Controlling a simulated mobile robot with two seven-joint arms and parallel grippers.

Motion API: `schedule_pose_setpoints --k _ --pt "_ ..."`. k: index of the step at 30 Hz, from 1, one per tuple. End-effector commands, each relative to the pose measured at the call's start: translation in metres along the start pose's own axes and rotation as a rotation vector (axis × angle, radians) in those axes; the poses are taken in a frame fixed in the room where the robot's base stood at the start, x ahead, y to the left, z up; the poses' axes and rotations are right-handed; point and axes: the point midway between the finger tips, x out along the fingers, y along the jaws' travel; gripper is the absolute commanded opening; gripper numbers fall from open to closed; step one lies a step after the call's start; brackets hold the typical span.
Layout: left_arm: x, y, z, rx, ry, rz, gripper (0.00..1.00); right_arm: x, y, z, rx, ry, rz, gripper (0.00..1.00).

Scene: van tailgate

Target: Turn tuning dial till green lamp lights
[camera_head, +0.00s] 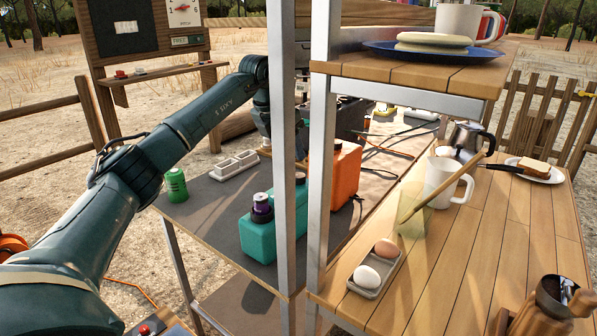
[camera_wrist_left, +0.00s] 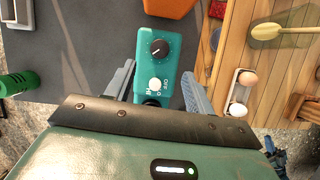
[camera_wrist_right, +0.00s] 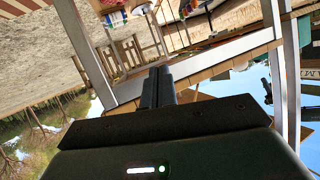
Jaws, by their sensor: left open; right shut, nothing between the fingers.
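A teal box (camera_wrist_left: 146,68) with a black dial (camera_wrist_left: 160,48) on its face shows between my left fingers in the left wrist view. The dial carries a pale pointer mark. A white round piece (camera_wrist_left: 154,85) with small markings sits nearer; whether it is a lamp I cannot tell. I see no lit green lamp on the box. My left gripper (camera_wrist_left: 158,70) is open, its fingers either side of the box and apart from the dial. In the head view a teal box (camera_head: 258,240) stands on the grey table. My right gripper (camera_wrist_right: 159,72) is shut and empty.
A metal post (camera_head: 283,150) and shelf frame stand in front of my left arm's end. An orange canister (camera_head: 343,172) stands beside the teal box, a green can (camera_head: 175,185) to the left. The wooden counter (camera_head: 480,240) holds an egg tray (camera_head: 370,290) and a mug (camera_head: 440,180).

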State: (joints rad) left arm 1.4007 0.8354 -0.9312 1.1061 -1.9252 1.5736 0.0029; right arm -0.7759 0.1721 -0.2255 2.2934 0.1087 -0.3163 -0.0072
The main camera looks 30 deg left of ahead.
Motion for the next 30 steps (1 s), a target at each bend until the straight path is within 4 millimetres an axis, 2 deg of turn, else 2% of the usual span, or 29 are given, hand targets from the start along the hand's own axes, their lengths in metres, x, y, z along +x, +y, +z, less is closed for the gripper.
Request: schedule_pose_setpoints --k 1,6,12,18,26,30 --pt "0.014 -0.001 -0.001 0.001 0.004 -0.001 0.54 0.000 0.000 0.000 -0.001 0.004 0.000 0.00" --pt "0.049 -0.001 -0.001 -0.001 0.004 -0.001 0.54 0.000 0.001 -0.005 -0.005 0.022 0.002 0.00" --pt "0.078 -0.001 -0.001 0.000 0.002 -0.001 0.54 -0.001 0.001 -0.010 -0.008 0.038 0.003 0.00" --pt "0.089 0.000 0.000 0.001 0.000 0.001 0.54 -0.002 0.002 -0.008 -0.009 0.034 0.004 0.00" --pt "0.090 0.000 0.000 0.001 0.000 0.001 0.54 -0.002 0.002 -0.007 -0.009 0.030 0.005 0.00" --pt "0.090 0.000 0.000 0.001 0.000 0.000 0.42 -0.002 0.002 -0.006 -0.009 0.028 0.005 0.00"
